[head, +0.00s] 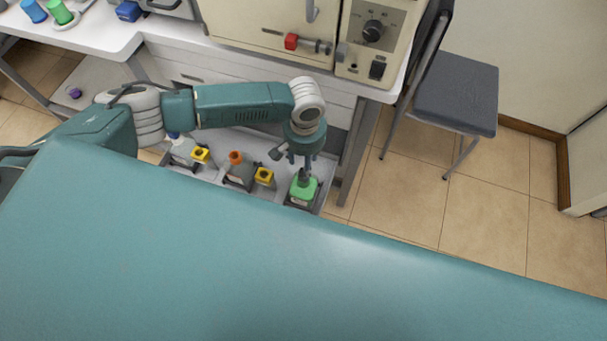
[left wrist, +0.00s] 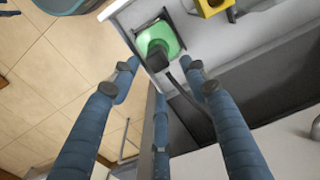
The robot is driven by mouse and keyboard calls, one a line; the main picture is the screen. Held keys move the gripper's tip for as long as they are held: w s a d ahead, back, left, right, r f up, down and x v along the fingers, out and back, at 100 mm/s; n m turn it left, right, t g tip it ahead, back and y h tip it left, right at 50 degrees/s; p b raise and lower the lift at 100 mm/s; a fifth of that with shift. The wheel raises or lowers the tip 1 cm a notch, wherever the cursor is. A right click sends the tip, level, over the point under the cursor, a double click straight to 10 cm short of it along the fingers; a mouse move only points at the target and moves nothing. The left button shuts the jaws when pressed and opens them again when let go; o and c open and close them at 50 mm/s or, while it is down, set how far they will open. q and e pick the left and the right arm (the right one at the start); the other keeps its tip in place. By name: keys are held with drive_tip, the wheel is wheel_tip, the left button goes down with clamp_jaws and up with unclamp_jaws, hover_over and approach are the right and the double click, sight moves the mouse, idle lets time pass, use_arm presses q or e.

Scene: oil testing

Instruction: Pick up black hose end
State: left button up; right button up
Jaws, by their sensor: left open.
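The black hose end (left wrist: 157,58) stands in the top of a green-topped container (left wrist: 160,36) at the end of a tray in the left wrist view. A dark strip, perhaps the hose, runs down from beside it. In the head view the green container (head: 304,190) is at the right end of the tray. My left gripper (head: 304,168) points down just above it and partly hides the hose end. In the left wrist view my left gripper (left wrist: 160,68) has its fingers spread, one on each side of the hose end. My right gripper is not in view.
The tray (head: 325,195) also holds containers with yellow caps (head: 264,176) and an orange cap (head: 236,157). A cream machine (head: 270,25) stands on the white bench behind. A dark chair (head: 455,95) is at the right. Tiled floor is clear right of the tray.

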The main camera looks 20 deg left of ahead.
use_arm(q)
wheel_tip(320, 180, down, 6)
drive_tip(key=shift+s+r, duration=0.1)
drive_tip(key=shift+s, duration=0.05)
idle(0.3)
drive_tip(key=c, duration=1)
